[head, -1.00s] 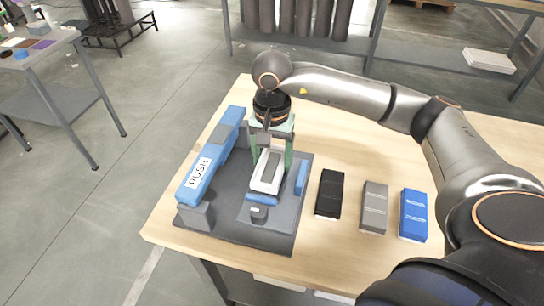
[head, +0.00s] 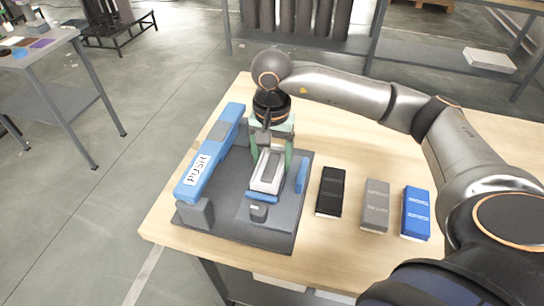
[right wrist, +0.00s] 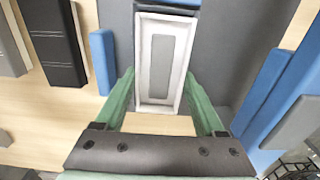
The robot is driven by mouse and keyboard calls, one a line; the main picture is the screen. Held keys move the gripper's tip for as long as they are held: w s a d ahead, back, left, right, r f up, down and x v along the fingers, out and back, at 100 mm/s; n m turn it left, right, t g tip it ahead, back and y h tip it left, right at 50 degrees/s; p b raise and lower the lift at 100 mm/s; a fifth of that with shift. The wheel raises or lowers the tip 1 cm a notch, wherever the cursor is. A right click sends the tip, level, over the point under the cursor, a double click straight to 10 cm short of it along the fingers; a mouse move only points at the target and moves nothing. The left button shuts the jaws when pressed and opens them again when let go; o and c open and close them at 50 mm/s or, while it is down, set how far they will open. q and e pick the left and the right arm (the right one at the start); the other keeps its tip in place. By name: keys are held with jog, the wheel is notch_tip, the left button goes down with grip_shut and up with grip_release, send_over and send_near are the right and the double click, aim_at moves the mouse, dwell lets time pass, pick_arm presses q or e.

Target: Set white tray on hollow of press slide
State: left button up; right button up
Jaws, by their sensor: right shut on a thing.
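The white tray (head: 267,171) has a grey inner floor and lies over the slide of the press, between blue guides. It also shows in the right wrist view (right wrist: 141,60). My right gripper (head: 270,160) reaches down from above, with its green fingers on the tray's two long sides, shut on it. The press has a dark grey base (head: 225,229) and a long blue bar marked PUSH (head: 197,171). The hollow is hidden under the tray, and I cannot tell whether the tray touches its bottom. My left gripper is not in view.
A black box (head: 330,191), a grey box (head: 375,205) and a blue box (head: 416,212) stand in a row on the wooden table (head: 340,140), right of the press. A blue guide (head: 302,174) stands close beside the right finger. The table behind the boxes is clear.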

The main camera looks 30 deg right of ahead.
jog(key=shift+f, duration=0.15)
dwell(0.5)
jog(key=o, duration=1.4)
jog(key=shift+c, duration=0.2)
jog(key=shift+r+p, duration=2)
jog(key=shift+r, duration=1.55)
jog(key=shift+s, duration=0.1)
